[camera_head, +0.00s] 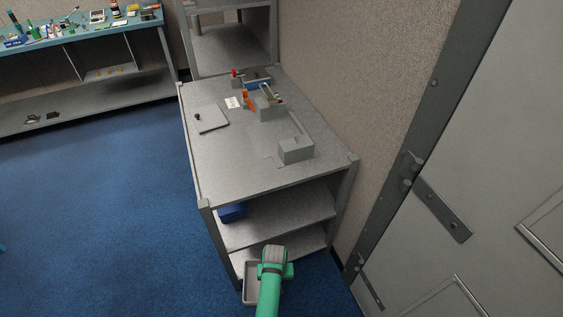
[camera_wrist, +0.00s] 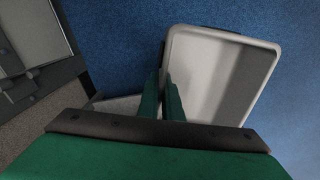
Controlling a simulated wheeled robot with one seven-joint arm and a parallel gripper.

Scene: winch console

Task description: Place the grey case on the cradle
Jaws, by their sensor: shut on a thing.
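The grey case (camera_wrist: 218,75) shows in the wrist view as a pale grey rounded rectangle with a raised rim and a dark outer edge. My gripper (camera_wrist: 165,97), with green fingers, is shut on the case's left edge. In the head view the case (camera_head: 250,285) hangs beside my green arm, low in front of the console; my arm hides part of it. I cannot surely tell which thing is the cradle. On the console top are a grey block (camera_head: 295,150) on a thin plate and a flat grey panel (camera_head: 211,119) with a black knob.
The grey console (camera_head: 240,178) has open lower shelves, with a blue box (camera_head: 233,212) on one. A mechanism with orange and red parts (camera_head: 264,99) stands at its back. A grey door (camera_head: 490,160) is at right. Blue floor (camera_head: 110,200) is clear at left.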

